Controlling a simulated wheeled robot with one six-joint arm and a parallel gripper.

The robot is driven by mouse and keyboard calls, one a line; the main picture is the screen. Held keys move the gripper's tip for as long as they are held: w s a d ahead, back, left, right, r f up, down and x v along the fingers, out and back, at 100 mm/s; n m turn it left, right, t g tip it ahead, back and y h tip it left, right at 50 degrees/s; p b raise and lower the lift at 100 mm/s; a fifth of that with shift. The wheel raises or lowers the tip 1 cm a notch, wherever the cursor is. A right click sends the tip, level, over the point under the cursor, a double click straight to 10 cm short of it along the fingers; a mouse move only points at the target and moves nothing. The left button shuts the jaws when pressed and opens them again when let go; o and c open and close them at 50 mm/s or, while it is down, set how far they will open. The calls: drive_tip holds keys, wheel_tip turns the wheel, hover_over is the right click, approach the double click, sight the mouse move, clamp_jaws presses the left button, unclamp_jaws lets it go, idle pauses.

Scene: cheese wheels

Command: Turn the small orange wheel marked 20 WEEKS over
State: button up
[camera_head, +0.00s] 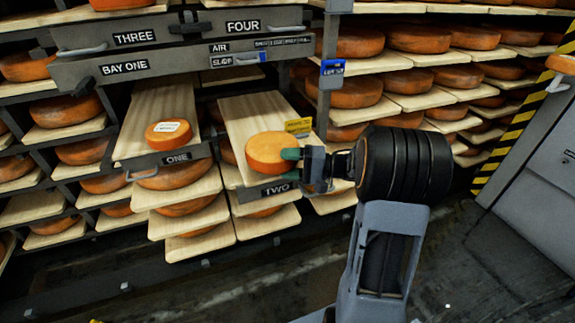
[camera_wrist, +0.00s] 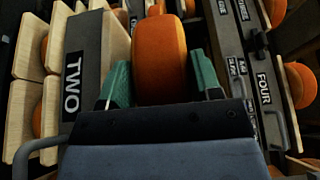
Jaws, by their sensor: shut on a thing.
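My gripper (camera_head: 290,160) is at the front of the pulled-out board marked TWO (camera_head: 238,112). Its green fingers are shut on a small orange wheel (camera_head: 268,152), one on each side in the wrist view (camera_wrist: 160,65). No writing shows on this wheel, so I cannot read whether it is marked 20 WEEKS. I cannot tell whether it rests on the board or is just above it. A yellow tag (camera_head: 298,126) stands behind it, too small to read. Another small orange wheel (camera_head: 160,139) with a white label lies flat on the board marked ONE (camera_head: 150,98).
Grey drawer fronts marked THREE (camera_head: 134,38) and FOUR (camera_head: 243,26) hang above the boards. Racks with several larger orange wheels (camera_head: 413,81) fill the back and right. Board ONE has bare wood behind its wheel. The floor (camera_head: 240,290) in front is open.

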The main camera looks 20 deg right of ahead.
drive_tip(key=shift+f+b, duration=1.5)
drive_tip(key=shift+b, duration=0.65)
drive_tip(key=shift+f, duration=0.2)
